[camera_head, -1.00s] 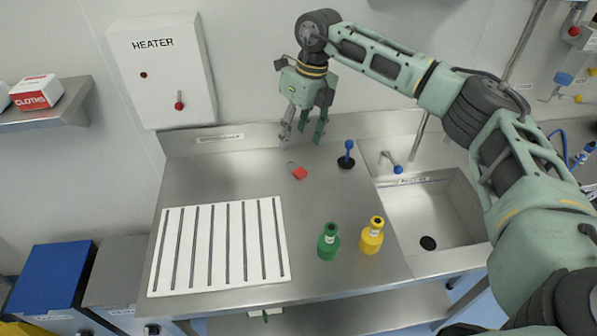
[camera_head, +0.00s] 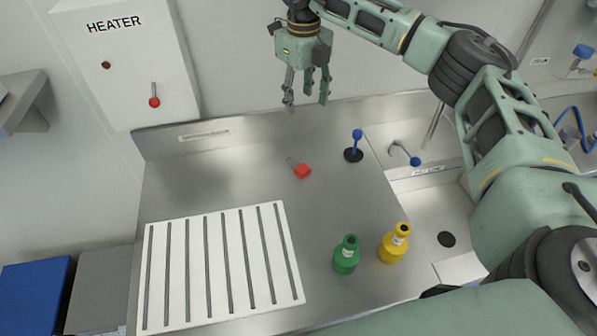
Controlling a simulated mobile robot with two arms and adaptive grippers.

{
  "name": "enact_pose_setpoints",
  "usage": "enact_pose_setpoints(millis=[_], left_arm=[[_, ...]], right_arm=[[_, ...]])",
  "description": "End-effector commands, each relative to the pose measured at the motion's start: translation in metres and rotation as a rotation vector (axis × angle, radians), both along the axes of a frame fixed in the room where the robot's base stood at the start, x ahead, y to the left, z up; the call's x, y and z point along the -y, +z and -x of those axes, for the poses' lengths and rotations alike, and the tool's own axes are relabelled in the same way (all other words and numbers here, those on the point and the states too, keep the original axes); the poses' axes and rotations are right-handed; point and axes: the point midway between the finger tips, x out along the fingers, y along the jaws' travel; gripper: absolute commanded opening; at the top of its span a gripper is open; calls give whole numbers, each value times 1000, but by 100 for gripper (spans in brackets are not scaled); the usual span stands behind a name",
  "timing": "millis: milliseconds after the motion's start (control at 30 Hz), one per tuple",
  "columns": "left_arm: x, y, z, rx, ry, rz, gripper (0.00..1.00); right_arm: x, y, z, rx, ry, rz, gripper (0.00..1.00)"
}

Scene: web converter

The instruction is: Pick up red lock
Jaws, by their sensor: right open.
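The red lock (camera_head: 302,171) lies flat on the steel worktop, with its thin grey shackle pointing to the upper left. My right gripper (camera_head: 305,101) is open and empty. It hangs with its fingers pointing down, above and behind the lock near the back edge of the worktop, clearly apart from it. My left gripper is not in view.
A white slotted rack (camera_head: 219,262) covers the front left of the worktop (camera_head: 210,180). A green bottle (camera_head: 346,256) and a yellow bottle (camera_head: 394,245) stand at the front right. A blue-topped lever (camera_head: 356,142) stands right of the lock, beside the sink (camera_head: 428,209). The heater box (camera_head: 130,60) is on the wall.

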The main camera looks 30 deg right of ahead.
Motion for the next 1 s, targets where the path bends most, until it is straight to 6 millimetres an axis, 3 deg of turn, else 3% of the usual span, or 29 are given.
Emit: enact_pose_setpoints(millis=[33, 267, 633, 800, 1000], left_arm=[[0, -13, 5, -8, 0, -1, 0], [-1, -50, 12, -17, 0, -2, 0], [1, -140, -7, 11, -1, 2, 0], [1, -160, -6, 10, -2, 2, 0], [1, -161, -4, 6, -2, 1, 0]], right_arm=[[0, -12, 0, 0, 0, 0, 53], [0, -50, 0, 0, 1, 0, 53], [0, -141, 0, 1, 1, 0, 53], [0, -161, 0, 1, 1, 0, 53], [0, -170, 0, -1, 0, 0, 53]])
